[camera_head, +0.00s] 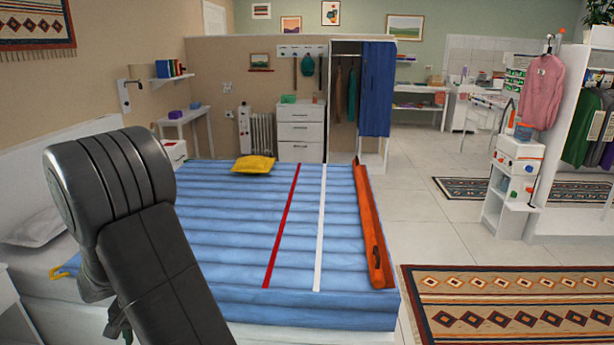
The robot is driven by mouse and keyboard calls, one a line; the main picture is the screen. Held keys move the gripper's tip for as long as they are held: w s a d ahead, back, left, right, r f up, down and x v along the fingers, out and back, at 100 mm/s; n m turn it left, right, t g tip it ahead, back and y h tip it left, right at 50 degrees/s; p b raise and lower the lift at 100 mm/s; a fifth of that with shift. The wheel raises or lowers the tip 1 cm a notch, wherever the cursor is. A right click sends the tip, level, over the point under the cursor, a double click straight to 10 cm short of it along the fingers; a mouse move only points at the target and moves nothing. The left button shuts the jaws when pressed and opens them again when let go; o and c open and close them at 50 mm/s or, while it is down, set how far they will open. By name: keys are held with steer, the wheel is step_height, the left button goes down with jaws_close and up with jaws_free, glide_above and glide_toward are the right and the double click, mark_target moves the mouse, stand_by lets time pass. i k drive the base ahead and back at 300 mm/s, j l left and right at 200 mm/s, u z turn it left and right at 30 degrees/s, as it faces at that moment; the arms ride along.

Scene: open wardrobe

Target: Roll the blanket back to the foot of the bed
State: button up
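The blue quilted blanket (232,225) lies spread flat over most of the bed (55,325). A red stripe (283,225) and a white stripe (320,230) cross it toward the right. A yellow loop (66,268) shows at its left edge, partly hidden by my arm. A long orange piece (372,225) with a dark slot lies along the right end of the bed, opposite the headboard (50,165). My dark arm fills the lower left and covers part of the blanket.
A yellow cushion (253,164) rests on the blanket's far edge. A white pillow (35,228) lies at the head end. A patterned rug (500,300) and bare tiled floor (415,205) lie right of the bed. A wardrobe (345,100) and drawers (300,133) stand behind.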

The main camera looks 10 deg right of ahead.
mark_target(380, 269)
steer(key=i+l+z, duration=0.15)
steer(key=z, duration=0.3)
steer(key=i+z, duration=0.3)
steer(key=z, duration=0.15)
steer(key=i+z, duration=0.25)
steer(key=z, duration=0.2)
steer(key=i+z, duration=0.2)
steer(key=z, duration=0.2)
steer(key=i+l+z, duration=0.3)
steer(key=i, duration=0.55)
steer(key=i+z, duration=0.3)
steer(key=i, duration=0.6)
steer(key=i+j+u, duration=0.2)
steer(key=i+u, duration=0.25)
steer(key=i+j+u, duration=0.1)
steer(key=i+u, duration=0.75)
steer(key=i+l+u, duration=0.2)
steer(key=u, duration=0.2)
steer(key=i+j, duration=0.2)
steer(key=i, duration=0.7)
steer(key=i+j+u, duration=0.15)
steer(key=i, duration=0.7)
steer(key=i+j+u, duration=0.3)
steer(key=i+j, duration=0.5)
steer(key=j, duration=0.15)
